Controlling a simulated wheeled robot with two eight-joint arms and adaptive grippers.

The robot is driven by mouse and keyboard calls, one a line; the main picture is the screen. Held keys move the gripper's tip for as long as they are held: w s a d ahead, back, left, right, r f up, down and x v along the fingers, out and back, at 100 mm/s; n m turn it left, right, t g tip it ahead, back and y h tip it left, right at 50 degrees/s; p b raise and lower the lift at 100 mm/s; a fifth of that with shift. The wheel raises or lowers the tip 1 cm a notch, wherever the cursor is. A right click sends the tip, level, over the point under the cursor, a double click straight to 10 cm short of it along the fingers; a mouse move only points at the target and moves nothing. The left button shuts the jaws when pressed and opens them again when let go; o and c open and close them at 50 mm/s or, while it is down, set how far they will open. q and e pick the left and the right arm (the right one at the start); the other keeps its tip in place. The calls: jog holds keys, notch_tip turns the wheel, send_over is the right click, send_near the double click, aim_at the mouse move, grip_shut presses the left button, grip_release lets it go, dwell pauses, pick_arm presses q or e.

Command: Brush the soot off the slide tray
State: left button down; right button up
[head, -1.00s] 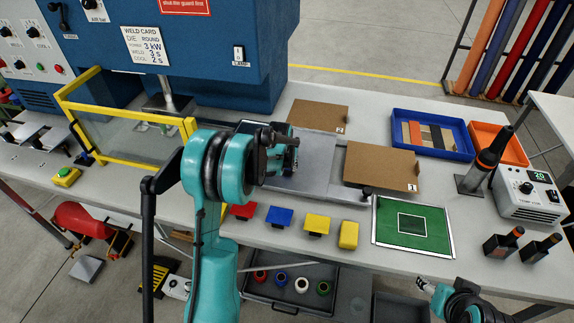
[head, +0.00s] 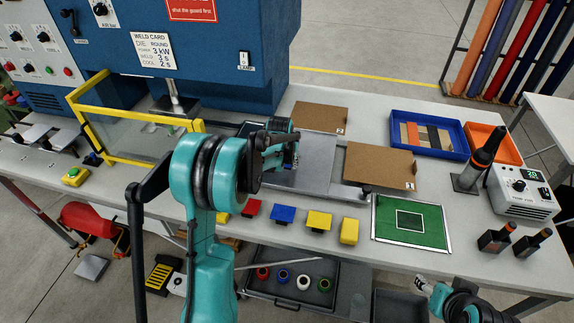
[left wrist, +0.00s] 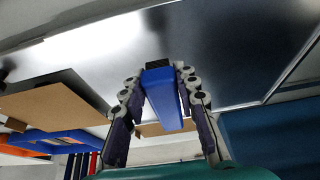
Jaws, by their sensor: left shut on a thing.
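The metal slide tray (head: 314,165) lies on the bench right of the yellow guard, a flat grey plate partly hidden by my left arm. My left gripper (head: 287,152) is over its left part. In the left wrist view, my left gripper (left wrist: 160,88) is shut on the blue handle of a brush (left wrist: 162,95), whose dark end points at the tray surface (left wrist: 90,50). I cannot tell whether it touches. Dark blurred patches show on the tray; soot and reflection cannot be told apart. My right gripper (head: 422,284) is low at the front edge, apparently empty.
Brown boards (head: 380,166) lie right of and behind the tray. A green mat (head: 410,219) and coloured blocks (head: 319,221) line the front. A blue bin (head: 430,134) and a control box (head: 522,192) stand right. The yellow-framed guard (head: 130,118) is left.

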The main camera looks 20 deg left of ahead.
pick_arm(q)
jog(key=shift+w+r+p, duration=0.1)
jog(key=shift+r+p, duration=0.55)
jog(key=shift+r, duration=0.65)
pick_arm(e)
jog(key=shift+a+r, duration=0.1)
jog(key=shift+r, duration=0.75)
pick_arm(q)
jog(key=shift+a, duration=0.1)
